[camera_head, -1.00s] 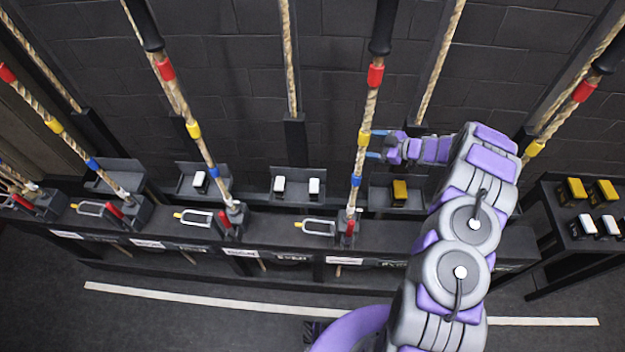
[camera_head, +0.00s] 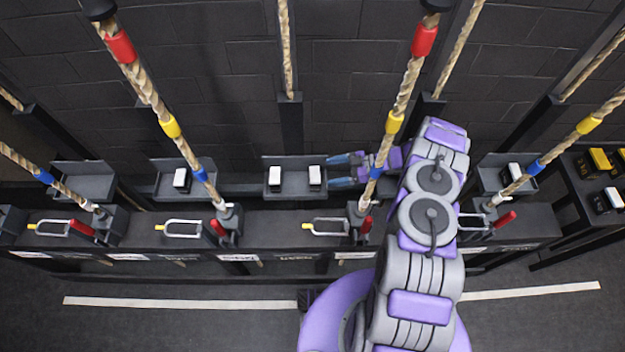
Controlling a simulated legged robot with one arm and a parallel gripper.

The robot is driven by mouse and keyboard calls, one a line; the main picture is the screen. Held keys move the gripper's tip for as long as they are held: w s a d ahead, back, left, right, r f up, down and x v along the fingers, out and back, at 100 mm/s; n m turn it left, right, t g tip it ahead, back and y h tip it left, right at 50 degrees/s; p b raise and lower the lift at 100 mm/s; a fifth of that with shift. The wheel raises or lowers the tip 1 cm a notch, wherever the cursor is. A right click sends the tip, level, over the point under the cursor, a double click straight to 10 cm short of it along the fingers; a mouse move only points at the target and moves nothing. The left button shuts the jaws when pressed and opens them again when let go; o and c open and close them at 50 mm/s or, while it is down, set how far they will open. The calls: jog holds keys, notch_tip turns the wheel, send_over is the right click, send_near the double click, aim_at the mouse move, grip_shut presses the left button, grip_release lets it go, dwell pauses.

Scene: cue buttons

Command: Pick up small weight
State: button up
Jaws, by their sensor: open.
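Two small white-topped weights (camera_head: 275,176) and (camera_head: 315,175) sit side by side in a dark wall tray (camera_head: 295,164) near the middle. My gripper (camera_head: 333,171) is open, its two blue fingers pointing left. The fingertips are just right of the right-hand weight, one nearer the wall and one nearer the camera. I cannot tell whether they touch it. A rope passes in front of the gripper's wrist. Another white-topped weight (camera_head: 181,178) sits in the tray to the left, and one more (camera_head: 513,170) in a tray on the right.
Slanted ropes with red, yellow and blue bands (camera_head: 172,127) rise from the dark bench (camera_head: 280,228). Lever handles (camera_head: 182,228) stand along it. The far-left tray (camera_head: 84,182) is empty. A side table at right holds yellow weights (camera_head: 599,159) and a white-topped one (camera_head: 608,200).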

aim_at(319, 173)
jog(key=x, duration=0.1)
jog(key=b+x, duration=0.1)
jog(key=x, duration=0.1)
jog(key=shift+f, duration=0.4)
jog(key=shift+a+f, duration=0.1)
jog(key=shift+a, duration=1.25)
jog(key=shift+c, duration=1.2)
jog(key=shift+d, duration=0.75)
jog(key=c, duration=0.4)
jog(key=shift+c, duration=1.1)
jog(key=shift+a, duration=0.5)
grip_shut()
